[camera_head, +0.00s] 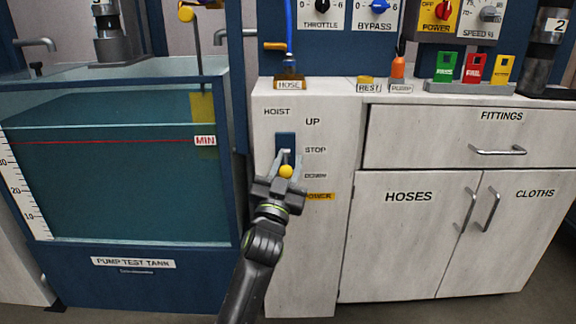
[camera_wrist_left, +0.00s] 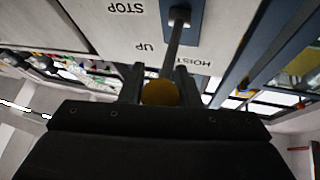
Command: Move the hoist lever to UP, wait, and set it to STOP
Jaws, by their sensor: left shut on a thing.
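The hoist lever is a grey rod (camera_wrist_left: 174,45) with a yellow ball knob (camera_head: 286,171). It sticks out of a blue plate (camera_head: 285,141) on the narrow white cabinet panel, beside the labels UP (camera_head: 312,121), STOP (camera_head: 315,149) and DOWN (camera_head: 315,175). The rod's base sits about level with STOP; its exact setting I cannot tell, as the rod points toward the camera. My left gripper (camera_head: 284,176) is shut on the yellow knob, which shows between the fingers in the left wrist view (camera_wrist_left: 160,93). My right gripper is not in view.
A water-filled pump test tank (camera_head: 120,262) stands left of the panel. A drawer (camera_head: 480,135) and cupboard doors with protruding handles (camera_head: 495,208) are at the right. A hose holder (camera_head: 289,84) and a row of green, red and yellow holders (camera_head: 473,68) are on the countertop.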

